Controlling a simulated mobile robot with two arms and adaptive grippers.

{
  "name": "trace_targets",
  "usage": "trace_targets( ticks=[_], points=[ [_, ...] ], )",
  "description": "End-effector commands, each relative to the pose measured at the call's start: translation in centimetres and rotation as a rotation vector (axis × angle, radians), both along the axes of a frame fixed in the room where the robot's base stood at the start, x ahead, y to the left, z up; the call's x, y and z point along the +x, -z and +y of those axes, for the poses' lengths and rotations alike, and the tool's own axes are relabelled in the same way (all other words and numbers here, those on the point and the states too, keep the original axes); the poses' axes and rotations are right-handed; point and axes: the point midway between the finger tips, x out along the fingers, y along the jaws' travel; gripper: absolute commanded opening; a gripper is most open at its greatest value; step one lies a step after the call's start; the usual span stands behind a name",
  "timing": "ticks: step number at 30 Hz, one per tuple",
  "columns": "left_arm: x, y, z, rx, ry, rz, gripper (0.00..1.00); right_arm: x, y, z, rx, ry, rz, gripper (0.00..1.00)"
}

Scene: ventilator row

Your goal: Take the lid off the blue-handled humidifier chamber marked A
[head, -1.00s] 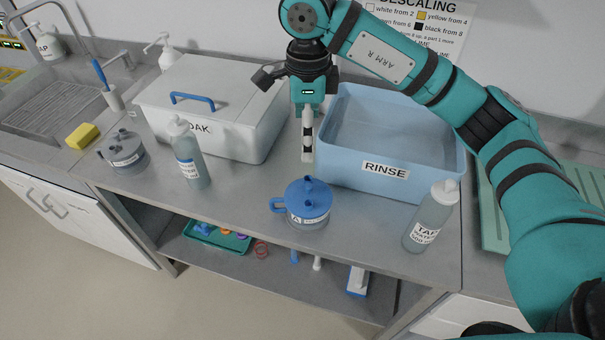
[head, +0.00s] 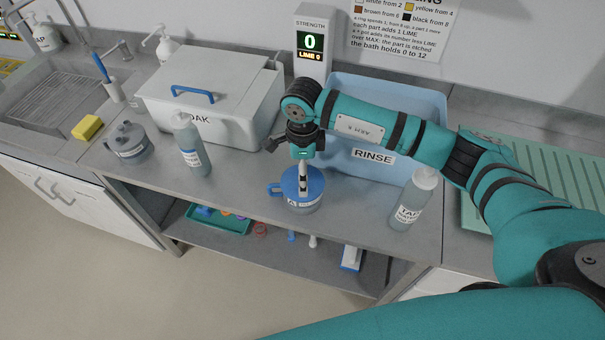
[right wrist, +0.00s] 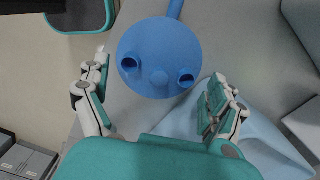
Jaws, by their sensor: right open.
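The humidifier chamber marked A (head: 304,207) stands upright on the steel counter, in front of the rinse bin. Its blue lid (head: 315,183) is on it, and its blue handle (head: 274,189) points left. In the right wrist view the round lid (right wrist: 158,58) shows two ports and a central knob. My right gripper (head: 303,190) points down over the chamber and partly hides the lid. In the right wrist view the open fingers of that gripper (right wrist: 158,75) stand on either side of the lid's near part, with nothing held. My left gripper is not in view.
A tap water bottle (head: 413,200) stands right of the chamber, near the blue rinse bin (head: 345,160). A white soak box (head: 240,130), another bottle (head: 190,145) and a grey-lidded chamber (head: 130,143) stand to the left. The strength display (head: 310,42) reads 0.

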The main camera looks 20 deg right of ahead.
Motion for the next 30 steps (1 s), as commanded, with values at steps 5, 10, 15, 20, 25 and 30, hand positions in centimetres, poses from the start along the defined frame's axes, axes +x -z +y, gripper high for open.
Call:
trace_targets(
  ticks=[5, 10, 15, 20, 25, 30],
  points=[
    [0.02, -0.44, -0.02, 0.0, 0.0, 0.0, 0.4, -0.04, 1.06, 0.0, 0.0, -0.001, 0.0, 0.94],
    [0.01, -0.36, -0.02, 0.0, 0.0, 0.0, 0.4, -0.03, 1.1, 0.01, 0.0, -0.001, 0.0, 0.94],
    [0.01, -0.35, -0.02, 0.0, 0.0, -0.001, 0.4, -0.03, 1.06, 0.02, 0.0, -0.001, 0.0, 0.71],
    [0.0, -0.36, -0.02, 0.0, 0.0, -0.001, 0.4, -0.03, 1.05, 0.02, 0.0, -0.001, 0.0, 0.51],
    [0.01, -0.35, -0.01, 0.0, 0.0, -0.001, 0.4, -0.04, 1.07, 0.01, 0.0, -0.001, 0.0, 0.28],
    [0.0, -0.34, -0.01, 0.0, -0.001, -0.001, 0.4, -0.06, 1.15, -0.03, -0.001, 0.0, 0.001, 0.06]
  ],
)
